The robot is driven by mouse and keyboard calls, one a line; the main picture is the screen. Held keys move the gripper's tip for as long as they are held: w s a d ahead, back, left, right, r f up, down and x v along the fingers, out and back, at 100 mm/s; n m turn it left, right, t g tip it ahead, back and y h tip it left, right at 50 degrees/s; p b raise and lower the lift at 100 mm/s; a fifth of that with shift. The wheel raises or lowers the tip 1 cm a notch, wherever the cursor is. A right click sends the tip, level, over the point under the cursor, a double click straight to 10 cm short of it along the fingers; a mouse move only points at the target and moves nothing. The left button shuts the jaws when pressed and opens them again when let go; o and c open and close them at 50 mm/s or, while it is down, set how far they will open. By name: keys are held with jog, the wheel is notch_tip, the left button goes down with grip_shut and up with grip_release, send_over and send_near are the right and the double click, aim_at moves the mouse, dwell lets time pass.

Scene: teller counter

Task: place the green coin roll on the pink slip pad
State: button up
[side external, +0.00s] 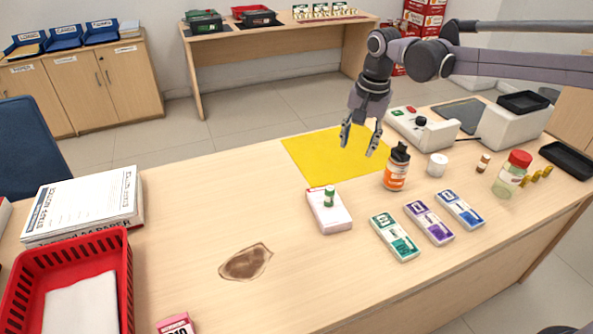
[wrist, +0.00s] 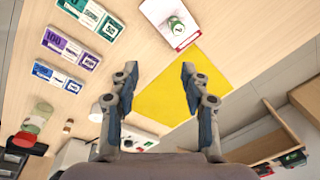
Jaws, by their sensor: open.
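The green coin roll (side external: 329,195) stands upright on the slip pad (side external: 331,219), toward its far end. The pad is a small block with a whitish top and pinkish edges. The wrist view also shows the roll (wrist: 177,27) end-on, on the pad (wrist: 188,40) at the top. My gripper (side external: 357,147) is open and empty, above the yellow mat and apart from both roll and pad. Its spread fingers (wrist: 159,70) show in the wrist view with nothing between them.
The yellow mat (side external: 312,160) lies behind the pad. An orange bottle (side external: 395,174) with a black cap stands to the right. Green (side external: 395,238), purple (side external: 429,224) and blue (side external: 460,210) note bundles lie at front right. A brown stain (side external: 245,263) marks clear counter at left.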

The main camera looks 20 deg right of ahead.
jog(key=s+d+r+n+t, duration=0.1)
jog(key=s+d+r+n, duration=0.15)
jog(key=s, duration=0.35)
jog(key=s+d+r+n+t, duration=0.2)
jog(key=s+d, duration=0.2)
jog(key=s, duration=0.3)
jog(key=s+d+f+n+t, duration=0.1)
jog(key=s+d+f+n, duration=0.1)
jog(key=s, duration=0.3)
jog(key=s+d+f+n+t, duration=0.1)
jog(key=s+f+n, duration=0.2)
jog(key=s, duration=0.3)
jog(key=shift+s+d+t, duration=0.25)
jog(key=shift+d+t, duration=0.15)
jog(key=shift+o, duration=0.2)
